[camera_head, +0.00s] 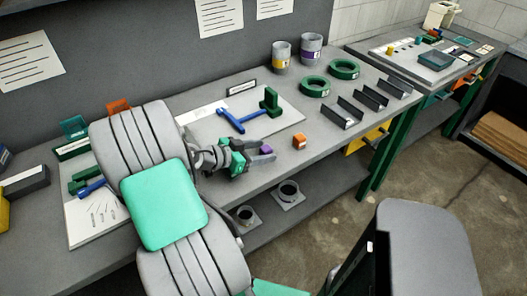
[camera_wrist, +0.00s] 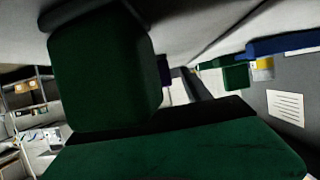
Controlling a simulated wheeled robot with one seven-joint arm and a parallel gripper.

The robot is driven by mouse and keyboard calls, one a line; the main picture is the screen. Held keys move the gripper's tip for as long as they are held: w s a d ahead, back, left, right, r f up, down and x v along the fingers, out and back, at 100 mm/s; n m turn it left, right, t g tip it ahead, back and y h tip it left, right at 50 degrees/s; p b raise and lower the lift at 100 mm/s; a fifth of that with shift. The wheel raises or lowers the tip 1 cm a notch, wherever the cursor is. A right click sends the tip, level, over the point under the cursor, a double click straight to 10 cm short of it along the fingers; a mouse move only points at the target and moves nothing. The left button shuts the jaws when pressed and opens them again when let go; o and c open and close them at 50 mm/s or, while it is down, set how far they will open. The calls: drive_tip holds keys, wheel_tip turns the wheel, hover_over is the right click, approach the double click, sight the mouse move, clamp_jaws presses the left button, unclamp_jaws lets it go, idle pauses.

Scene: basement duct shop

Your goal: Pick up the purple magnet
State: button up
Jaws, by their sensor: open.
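The purple magnet (camera_head: 266,149) is a small block on the grey bench near its front edge, partly hidden by my gripper. My gripper (camera_head: 267,155) is low over the bench with its dark fingers apart, one to each side of the magnet in the head view. I cannot tell whether they touch it. In the wrist view, a dark purple patch (camera_wrist: 166,70) shows beside a large dark green block that hides much of the view.
An orange cube (camera_head: 299,142) sits just right of the magnet. A blue-handled tool (camera_head: 236,122) and a green block (camera_head: 271,103) lie on a white board behind. Green rings (camera_head: 315,87), metal channels (camera_head: 352,108) and two cans (camera_head: 311,48) stand farther right. Flanged collars (camera_head: 289,193) sit on the lower shelf.

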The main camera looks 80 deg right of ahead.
drive_tip(key=shift+x, duration=1.1)
drive_tip(key=shift+w, duration=0.1)
drive_tip(key=shift+c, duration=0.6)
clamp_jaws()
